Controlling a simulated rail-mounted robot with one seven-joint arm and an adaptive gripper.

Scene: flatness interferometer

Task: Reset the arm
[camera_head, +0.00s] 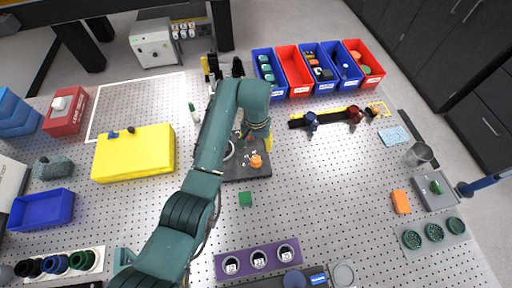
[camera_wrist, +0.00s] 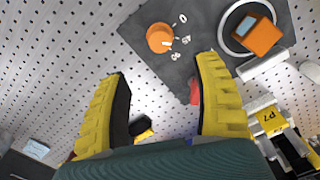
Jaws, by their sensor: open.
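My gripper (camera_wrist: 165,95) shows in the wrist view with its two yellow fingers spread wide and nothing between the tips. It hangs above the perforated table, close to a dark grey mat (camera_wrist: 185,65). In the head view my green arm reaches across the middle of the table and largely hides the gripper. The mat also shows in the head view (camera_head: 250,174).
A yellow case (camera_head: 135,153) lies left of my arm. Blue and red bins (camera_head: 293,72) stand at the back. A dark rail with knobs (camera_head: 330,117) lies at right. A purple plate (camera_head: 257,258) is at the front. The table right of the mat is mostly clear.

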